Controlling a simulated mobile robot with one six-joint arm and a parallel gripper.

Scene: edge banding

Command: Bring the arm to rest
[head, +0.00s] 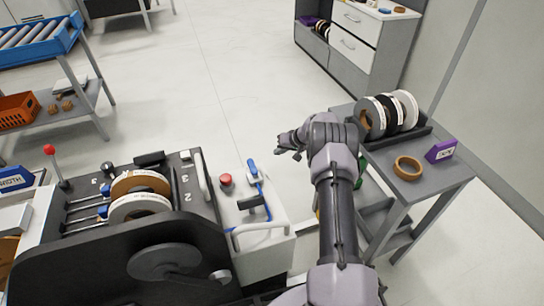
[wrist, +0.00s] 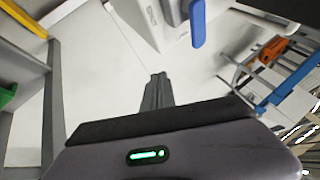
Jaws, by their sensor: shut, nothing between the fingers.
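My arm reaches up from the bottom of the head view and bends left at the wrist. My gripper (head: 281,146) hangs in free air over the floor, between the edge banding machine (head: 262,218) and the small grey table (head: 437,178). In the wrist view my gripper (wrist: 157,77) shows its fingers together, with nothing held between them. A blue lever (wrist: 197,24) on the machine shows near the top of the wrist view, apart from the fingers.
The grey table holds several banding rolls in a rack (head: 422,131), an orange-brown ring (head: 407,167) and a purple box (head: 441,150). A drawer cabinet (head: 358,50) stands behind. A roller conveyor (head: 40,40) is at left. The floor (head: 225,75) beyond the gripper is clear.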

